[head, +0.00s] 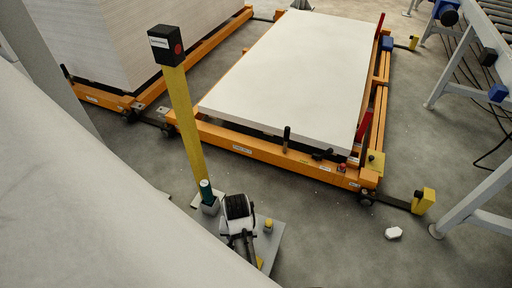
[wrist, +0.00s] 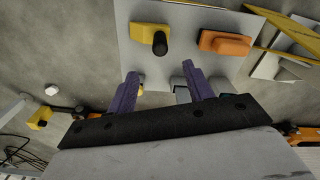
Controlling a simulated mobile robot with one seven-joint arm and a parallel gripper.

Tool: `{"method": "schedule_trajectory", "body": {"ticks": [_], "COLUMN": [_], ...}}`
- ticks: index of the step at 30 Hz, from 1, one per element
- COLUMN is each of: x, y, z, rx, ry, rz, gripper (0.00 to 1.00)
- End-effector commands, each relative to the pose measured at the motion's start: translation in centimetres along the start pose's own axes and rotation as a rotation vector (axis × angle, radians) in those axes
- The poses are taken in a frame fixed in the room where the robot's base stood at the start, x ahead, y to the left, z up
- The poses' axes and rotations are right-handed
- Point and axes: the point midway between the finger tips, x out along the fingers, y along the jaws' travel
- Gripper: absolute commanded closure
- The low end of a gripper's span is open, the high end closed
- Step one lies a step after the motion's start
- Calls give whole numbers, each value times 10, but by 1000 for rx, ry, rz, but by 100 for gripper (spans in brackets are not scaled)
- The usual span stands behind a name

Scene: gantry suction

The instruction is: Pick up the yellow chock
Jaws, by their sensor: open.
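The yellow chock (wrist: 148,37), a block with a black knob, sits on a light grey plate (wrist: 135,12) in the wrist view. My gripper (wrist: 160,69) is open, its two purple fingers apart and empty. The fingertips point toward the plate, just below the chock in the picture and apart from it. In the head view, the plate (head: 272,243) lies at the bottom centre, and the dark wrist of my arm hides part of it. A yellow patch there (head: 259,262) may be the chock, mostly hidden.
An orange block (wrist: 224,43) sits right of the chock. A small yellow piece (head: 268,226) stands near the plate's edge. A yellow post (head: 184,125) and a teal cylinder (head: 206,190) stand left of it. An orange cart (head: 250,150) carries a white slab. Floor to the right is mostly clear.

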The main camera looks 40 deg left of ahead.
Motion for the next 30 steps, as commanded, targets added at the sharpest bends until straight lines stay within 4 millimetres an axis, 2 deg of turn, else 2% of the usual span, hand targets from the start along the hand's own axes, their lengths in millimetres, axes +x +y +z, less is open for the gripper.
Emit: {"method": "schedule_trajectory", "body": {"ticks": [5, 12, 15, 22, 30], "x": [19, 66, 80, 96, 134], "y": [1, 1, 1, 1, -1], "z": [7, 7, 6, 5, 2], "rx": [4, 3, 3, 2, 3], "ry": [-28, -25, -23, -21, -22], "rz": [6, 5, 5, 5, 5], "gripper": [49, 49, 49, 49, 49]}}
